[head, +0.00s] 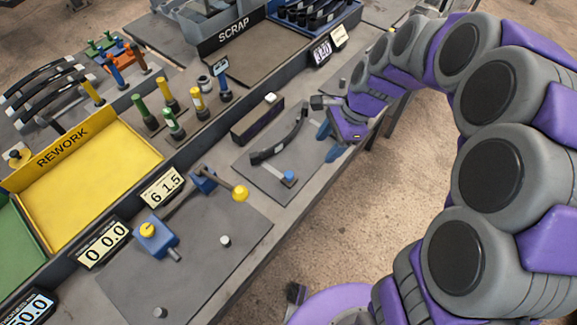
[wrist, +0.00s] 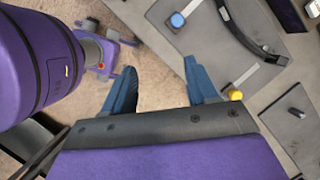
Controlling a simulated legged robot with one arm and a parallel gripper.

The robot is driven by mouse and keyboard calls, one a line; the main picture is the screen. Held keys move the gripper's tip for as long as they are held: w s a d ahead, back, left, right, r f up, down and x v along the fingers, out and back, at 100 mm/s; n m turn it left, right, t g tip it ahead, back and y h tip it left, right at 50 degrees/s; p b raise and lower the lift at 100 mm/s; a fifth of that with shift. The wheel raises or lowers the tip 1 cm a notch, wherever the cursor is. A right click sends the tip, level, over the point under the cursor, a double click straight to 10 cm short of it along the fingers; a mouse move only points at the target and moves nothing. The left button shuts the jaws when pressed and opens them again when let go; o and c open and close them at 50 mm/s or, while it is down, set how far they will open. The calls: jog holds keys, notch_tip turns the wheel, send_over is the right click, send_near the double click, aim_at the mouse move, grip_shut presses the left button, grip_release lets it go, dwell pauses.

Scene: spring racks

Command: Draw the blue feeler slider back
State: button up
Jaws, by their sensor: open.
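The blue feeler slider (head: 288,177) is a small blue-topped block at the end of a thin pale strip, on a grey plate (head: 265,185) beside a dark curved spring (head: 280,140). In the wrist view the blue slider (wrist: 177,20) shows at the top, beyond my fingertips and a little right of the middle between them. My gripper (head: 329,142) is open and empty, near the bench's front edge, right of the slider. In the wrist view its two blue fingers (wrist: 160,66) stand wide apart, with bare floor between them.
A dark block (head: 257,120) stands behind the spring. The yellow REWORK tray (head: 90,185) lies farther left. Open floor lies right of the bench.

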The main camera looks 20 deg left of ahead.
jog(key=w+a+f+m, duration=0.2)
jog(key=w+a, duration=0.1)
jog(key=b, duration=0.3)
send_near(289, 173)
jog(key=x, duration=0.7)
jog(key=shift+s+f, duration=0.15)
jog(key=shift+f, duration=0.6)
jog(key=shift+a, duration=0.1)
jog(key=shift+c, duration=0.2)
jog(key=shift+a, duration=0.1)
jog(key=shift+c, duration=1.4)
grip_shut()
